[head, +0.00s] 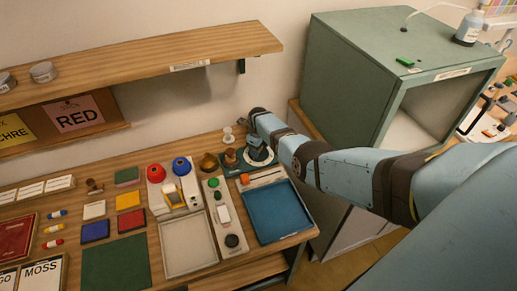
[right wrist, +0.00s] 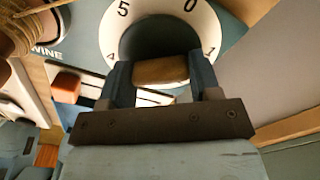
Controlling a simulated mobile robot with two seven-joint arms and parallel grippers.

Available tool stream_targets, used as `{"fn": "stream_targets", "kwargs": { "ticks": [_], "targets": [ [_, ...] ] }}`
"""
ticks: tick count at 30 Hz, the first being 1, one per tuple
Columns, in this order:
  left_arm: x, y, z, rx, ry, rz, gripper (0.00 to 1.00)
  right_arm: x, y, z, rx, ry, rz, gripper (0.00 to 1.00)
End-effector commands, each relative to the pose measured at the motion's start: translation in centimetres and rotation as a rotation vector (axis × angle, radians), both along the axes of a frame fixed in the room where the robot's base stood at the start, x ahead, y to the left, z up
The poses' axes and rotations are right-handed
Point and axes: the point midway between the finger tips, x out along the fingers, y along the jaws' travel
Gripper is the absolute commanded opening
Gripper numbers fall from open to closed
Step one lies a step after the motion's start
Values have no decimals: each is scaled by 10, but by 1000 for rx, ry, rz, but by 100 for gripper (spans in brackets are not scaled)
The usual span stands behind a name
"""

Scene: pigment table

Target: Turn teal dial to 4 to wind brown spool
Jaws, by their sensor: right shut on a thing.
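The dial (head: 262,163) sits at the back right of the table, largely covered by my right arm in the head view. The right wrist view shows its white ring (right wrist: 112,27) with 5, 0, 4 and 1, around a dark teal centre (right wrist: 158,35). My right gripper (right wrist: 160,75) is shut on a tan grip piece (right wrist: 160,70) at the dial. Where the dial points is hidden. The brown spool (head: 230,158), wound with tan cord, stands just left of the dial; it also shows in the right wrist view (right wrist: 22,35). My left gripper is not in view.
A blue tray (head: 303,225) and an orange slider (right wrist: 66,86) lie in front of the dial. Left are a brown cone (head: 208,161), red and blue knobs and coloured pads. A green cabinet (head: 345,65) stands right. A wooden shelf (head: 150,60) hangs above.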

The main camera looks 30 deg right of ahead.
Motion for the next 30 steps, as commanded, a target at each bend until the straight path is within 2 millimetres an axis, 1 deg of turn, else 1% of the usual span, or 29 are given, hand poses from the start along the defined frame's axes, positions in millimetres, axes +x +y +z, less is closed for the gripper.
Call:
{"fn": "stream_targets", "kwargs": {
  "ticks": [6, 12, 28, 29, 30],
  "targets": [
    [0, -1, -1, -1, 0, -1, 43, 1, -1, 1, -1, -1, -118, 34],
    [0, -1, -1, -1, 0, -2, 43, 1, -1, 1, -2, -2, -175, 34],
    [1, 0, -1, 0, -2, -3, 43, 1, -1, 1, -2, -2, -194, 34],
    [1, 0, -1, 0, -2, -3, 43, 1, -1, 1, -2, -2, -193, 64],
    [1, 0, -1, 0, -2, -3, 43, 1, -1, 1, -2, -2, -193, 74]
  ]
}}
